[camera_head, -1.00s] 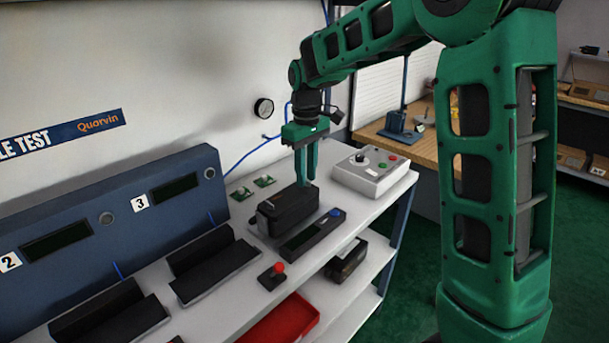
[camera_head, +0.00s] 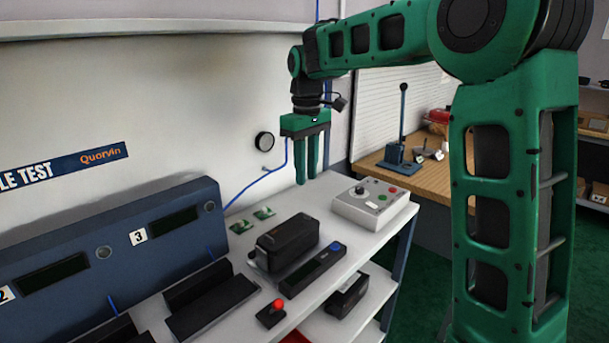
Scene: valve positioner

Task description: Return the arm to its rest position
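My gripper (camera_head: 306,178) points straight down at the end of my green arm. Its two fingers stand apart with nothing seen between them, so it is open and empty. It is above the far part of the white bench (camera_head: 345,240), behind and above the black valve positioner (camera_head: 287,240). The positioner sits upright on the bench, apart from the fingers. My arm reaches in from the right side of the view, with its upper link level and its lower column upright.
A control box (camera_head: 370,205) with a knob and coloured buttons stands right of the gripper. A flat black device (camera_head: 313,270) and a red-topped button (camera_head: 272,313) lie in front of the positioner.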

